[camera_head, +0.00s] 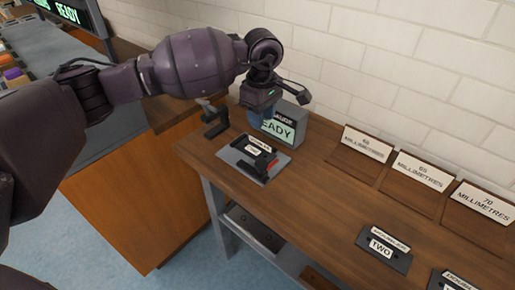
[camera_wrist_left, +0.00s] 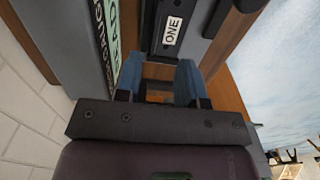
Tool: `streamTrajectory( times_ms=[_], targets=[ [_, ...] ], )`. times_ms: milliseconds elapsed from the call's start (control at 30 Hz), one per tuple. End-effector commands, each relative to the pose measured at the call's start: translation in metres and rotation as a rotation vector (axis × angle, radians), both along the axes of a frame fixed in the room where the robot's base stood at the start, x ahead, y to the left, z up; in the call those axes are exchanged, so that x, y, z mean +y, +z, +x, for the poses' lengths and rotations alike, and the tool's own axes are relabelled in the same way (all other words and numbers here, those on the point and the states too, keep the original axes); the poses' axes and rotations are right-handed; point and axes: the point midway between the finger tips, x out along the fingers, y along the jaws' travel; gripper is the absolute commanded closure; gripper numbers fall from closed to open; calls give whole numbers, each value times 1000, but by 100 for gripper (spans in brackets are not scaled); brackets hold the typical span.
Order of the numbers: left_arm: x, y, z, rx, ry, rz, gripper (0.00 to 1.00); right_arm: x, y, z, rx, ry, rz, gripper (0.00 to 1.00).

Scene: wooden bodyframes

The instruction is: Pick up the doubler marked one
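The doubler marked one (camera_head: 254,154) is a dark plate with white labels, lying on a grey plate-like fixture (camera_head: 237,158) on the wooden bench. In the left wrist view its "ONE" label (camera_wrist_left: 172,31) shows just beyond the fingertips. My right gripper is not in view.
A grey gauge box (camera_head: 285,122) with a "READY" screen stands close behind the fixture. A black bracket (camera_head: 214,122) is to its left. The doubler marked two (camera_head: 384,250) and another partly cut-off plate (camera_head: 452,281) lie to the right. Millimetre-marked stands (camera_head: 420,170) line the wall.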

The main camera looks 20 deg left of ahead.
Motion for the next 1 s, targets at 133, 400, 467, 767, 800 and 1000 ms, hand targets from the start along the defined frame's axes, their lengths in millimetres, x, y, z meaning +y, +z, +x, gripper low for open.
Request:
streamTrajectory(
  times_ms=[133,400,467,767,800,1000],
  targets=[
    [0,-25,0,7,0,-1,64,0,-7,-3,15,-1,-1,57],
    [-1,-41,1,3,0,-2,64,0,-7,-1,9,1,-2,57],
    [-1,-49,2,5,0,-2,64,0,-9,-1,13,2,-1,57],
    [-1,-82,4,3,1,-1,64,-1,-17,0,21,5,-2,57],
    [-1,-82,4,0,1,-1,64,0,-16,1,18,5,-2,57],
    [-1,-81,4,-1,1,-1,68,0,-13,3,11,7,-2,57]
  ],
)
